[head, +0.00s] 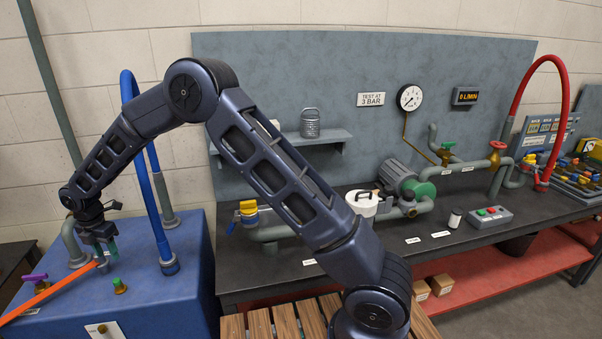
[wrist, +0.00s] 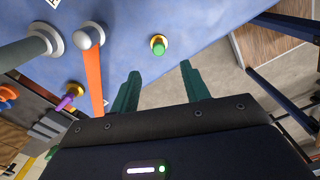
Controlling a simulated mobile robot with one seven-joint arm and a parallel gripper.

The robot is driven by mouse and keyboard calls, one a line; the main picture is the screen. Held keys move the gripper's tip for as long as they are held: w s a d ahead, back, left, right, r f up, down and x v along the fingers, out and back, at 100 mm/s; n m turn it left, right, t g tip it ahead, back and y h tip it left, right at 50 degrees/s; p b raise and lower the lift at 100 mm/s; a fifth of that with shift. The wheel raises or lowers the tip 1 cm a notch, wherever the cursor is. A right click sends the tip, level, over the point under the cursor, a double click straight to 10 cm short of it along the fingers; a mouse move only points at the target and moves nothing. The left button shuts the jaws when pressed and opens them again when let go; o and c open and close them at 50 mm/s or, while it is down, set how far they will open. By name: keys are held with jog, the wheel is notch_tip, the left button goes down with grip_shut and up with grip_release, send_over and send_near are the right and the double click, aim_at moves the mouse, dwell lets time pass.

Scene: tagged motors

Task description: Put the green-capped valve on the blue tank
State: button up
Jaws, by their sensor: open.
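The green-capped valve (head: 119,286) is a small brass fitting with a green top, standing on the blue tank (head: 175,290). In the wrist view the green cap (wrist: 159,46) shows with its brass ring, beyond my fingertips and roughly in line with the gap between them. My gripper (head: 106,254) is above the tank top, beside the orange bar and apart from the valve. In the wrist view my gripper (wrist: 160,68) has its two dark green fingers spread, with nothing between them. The blue tank top (wrist: 200,22) fills the upper part of that view.
An orange bar (head: 50,292) runs from a grey fitting across the tank, left of the valve. A purple-handled valve (head: 36,281) stands farther left. A blue hose (head: 160,200) rises behind the valve. The workbench (head: 385,250) with pipes stands to the right.

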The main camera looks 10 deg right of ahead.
jog(key=w+d+r+m+t, duration=0.1)
jog(key=w+d+r+m, duration=0.3)
jog(key=d+r, duration=0.45)
jog(key=w+d+r+m, duration=0.3)
jog(key=w+d+r, duration=0.3)
jog(key=d, duration=0.4)
jog(key=s+d+r+m+t, duration=0.1)
jog(key=d+r+m, duration=0.35)
jog(key=d, duration=0.65)
jog(key=s+d+r+m, duration=0.1)
jog(key=d+r+m, duration=0.2)
jog(key=d+r, duration=0.5)
jog(key=s+d+r+m, duration=0.1)
jog(key=s+d+m, duration=0.2)
jog(key=d, duration=0.4)
jog(key=s+d+r+m+t, duration=0.1)
jog(key=s+d+m, duration=0.1)
jog(key=d, duration=0.4)
jog(key=s+d+r+m, duration=0.1)
jog(key=s+d+m, duration=0.2)
jog(key=d, duration=0.4)
jog(key=s+d+f+m+t, duration=0.1)
jog(key=s+d+f+m, duration=0.2)
jog(key=s+d+m, duration=0.5)
jog(key=s+d, duration=0.3)
jog(key=s, duration=0.3)
jog(key=shift+s+d+m+t, duration=0.3)
jog(key=shift+s+d+m, duration=0.05)
jog(key=shift+d, duration=0.05)
